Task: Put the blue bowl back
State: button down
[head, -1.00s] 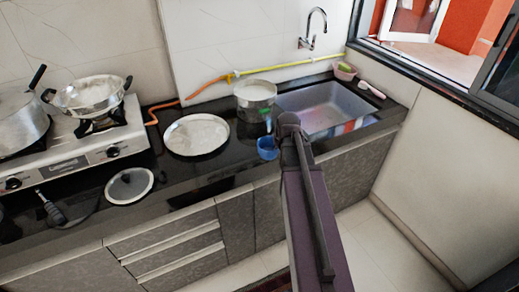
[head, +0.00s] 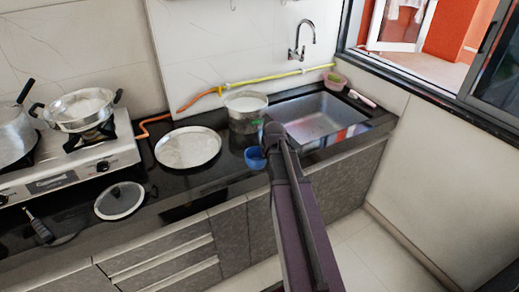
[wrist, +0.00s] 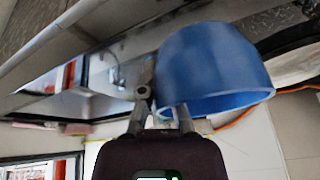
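The blue bowl (head: 255,158) shows in the head view just left of the end of my arm, by the front edge of the black counter. In the wrist view the blue bowl (wrist: 215,62) is large and close, at my fingertips. My gripper (wrist: 163,108) is shut on the bowl's wall near the rim, with one finger on each side. The far finger is partly hidden by the bowl. In the head view my gripper (head: 270,140) is mostly hidden behind my arm. I cannot tell from the head view how far the bowl is above the counter.
A metal pot (head: 246,112) stands behind the bowl. The sink (head: 322,118) is to the right and a round plate (head: 188,147) to the left. A lid (head: 119,200) and a stove (head: 75,165) are farther left. Dark counter shows between plate and sink.

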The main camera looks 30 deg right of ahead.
jog(key=w+d, duration=0.1)
jog(key=w, duration=0.2)
jog(key=w+d, duration=0.1)
jog(key=w, duration=0.3)
jog(key=w+d+f+b, duration=0.1)
jog(key=w, duration=0.3)
jog(key=shift+w, duration=0.15)
jog(key=shift+d, duration=0.1)
jog(key=shift+w, duration=0.3)
jog(key=shift+b+x, duration=0.85)
jog(key=shift+x, duration=0.15)
jog(key=shift+d+f+b, duration=0.1)
jog(key=shift+f+b, duration=0.9)
jog(key=shift+f+b, duration=0.45)
jog(key=shift+f, duration=0.05)
jog(key=c, duration=0.8)
grip_release()
jog(key=shift+s+r, duration=0.1)
jog(key=shift+r, duration=0.1)
